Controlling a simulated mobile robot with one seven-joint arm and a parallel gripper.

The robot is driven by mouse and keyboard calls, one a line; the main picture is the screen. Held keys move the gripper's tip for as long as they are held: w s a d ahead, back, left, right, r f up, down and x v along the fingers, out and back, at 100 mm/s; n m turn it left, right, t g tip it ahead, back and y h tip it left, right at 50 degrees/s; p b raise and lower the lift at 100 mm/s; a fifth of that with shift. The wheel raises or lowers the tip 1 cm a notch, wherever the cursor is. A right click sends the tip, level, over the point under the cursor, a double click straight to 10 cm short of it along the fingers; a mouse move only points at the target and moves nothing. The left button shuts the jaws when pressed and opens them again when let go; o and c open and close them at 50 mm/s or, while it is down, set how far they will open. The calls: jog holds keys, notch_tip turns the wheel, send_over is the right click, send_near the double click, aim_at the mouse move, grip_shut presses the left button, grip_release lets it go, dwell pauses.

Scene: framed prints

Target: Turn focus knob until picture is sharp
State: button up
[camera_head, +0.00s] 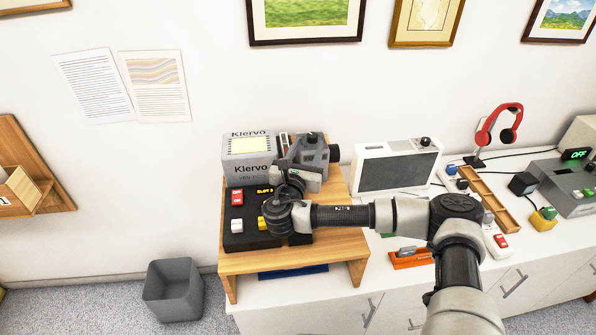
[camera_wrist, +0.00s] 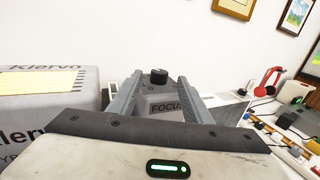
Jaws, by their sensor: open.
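A grey device (camera_head: 306,150) with a dark lens end facing right stands on the wooden stand, beside the grey Klervo box. In the wrist view its grey face bears the label FOCUS (camera_wrist: 166,107). A black round knob (camera_wrist: 158,75) sits above that label. My gripper (camera_wrist: 161,84) is open, one finger on each side of the label and knob. I cannot tell whether the fingers touch the knob.
The Klervo box (camera_head: 249,168) stands close on the left. A black panel with red, white and yellow buttons (camera_head: 237,197) lies in front on the wooden stand (camera_head: 235,263). Red headphones (camera_head: 499,125), a wooden tray (camera_head: 483,195) and a grey OFF unit (camera_head: 567,187) stand farther right.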

jog(key=v, duration=1.3)
